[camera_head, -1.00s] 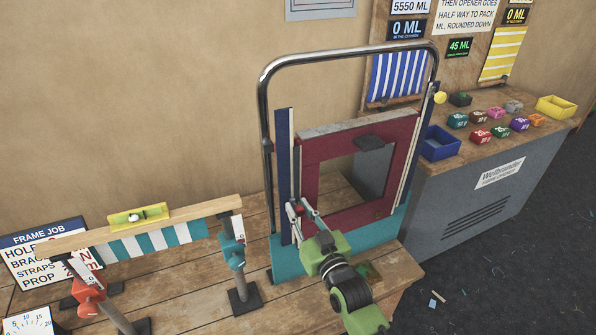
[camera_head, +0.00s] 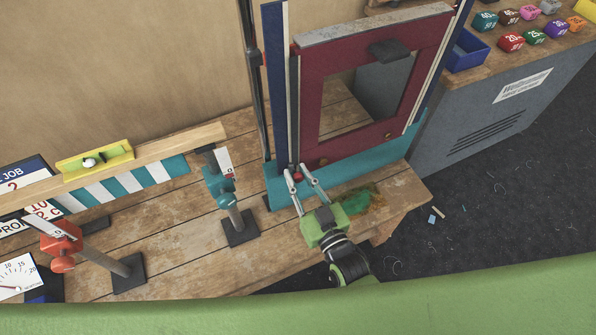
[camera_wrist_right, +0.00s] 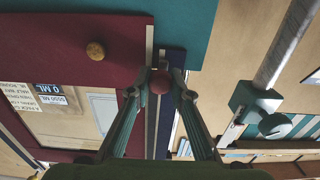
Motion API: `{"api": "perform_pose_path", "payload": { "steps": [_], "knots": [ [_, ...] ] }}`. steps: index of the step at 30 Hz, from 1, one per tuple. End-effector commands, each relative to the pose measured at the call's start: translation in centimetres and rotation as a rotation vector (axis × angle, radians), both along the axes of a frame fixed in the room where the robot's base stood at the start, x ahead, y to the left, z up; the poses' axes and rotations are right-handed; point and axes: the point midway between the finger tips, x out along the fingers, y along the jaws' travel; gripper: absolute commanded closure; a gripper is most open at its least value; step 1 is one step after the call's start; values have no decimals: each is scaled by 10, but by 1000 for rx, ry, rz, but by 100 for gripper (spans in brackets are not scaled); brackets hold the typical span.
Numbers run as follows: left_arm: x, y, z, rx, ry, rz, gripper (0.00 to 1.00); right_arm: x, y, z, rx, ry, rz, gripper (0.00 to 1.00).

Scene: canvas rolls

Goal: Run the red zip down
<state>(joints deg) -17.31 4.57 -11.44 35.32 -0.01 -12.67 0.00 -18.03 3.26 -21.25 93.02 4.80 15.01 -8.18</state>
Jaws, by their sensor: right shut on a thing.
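The red zip pull (camera_head: 298,176) is a small round red knob at the low end of a narrow upright track (camera_head: 294,120), on the left side of the maroon panel (camera_head: 310,110). My right gripper (camera_head: 300,178) is shut on this knob, with one finger on each side. In the right wrist view the knob (camera_wrist_right: 160,82) sits between the fingertips, close to the teal band (camera_wrist_right: 190,30) along the panel's bottom. That view shows the frame upside down. My left gripper is not in view.
A blue upright strip (camera_head: 276,90) and a metal tube (camera_head: 255,90) stand left of the track. Bare bench (camera_head: 180,255) lies in front.

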Motion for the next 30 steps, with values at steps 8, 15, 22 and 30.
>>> {"api": "perform_pose_path", "payload": {
  "steps": [8, 15, 22, 30],
  "knots": [
    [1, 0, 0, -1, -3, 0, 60, 1, 0, 2, 2, -5, 0, 63],
    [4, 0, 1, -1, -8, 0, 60, 0, 0, 1, 1, -2, 0, 63],
    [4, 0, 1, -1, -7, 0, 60, -21, -7, -1, -1, 2, 0, 63],
    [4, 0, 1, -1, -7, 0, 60, -75, -27, 0, -1, 2, 0, 63]
  ]
}}
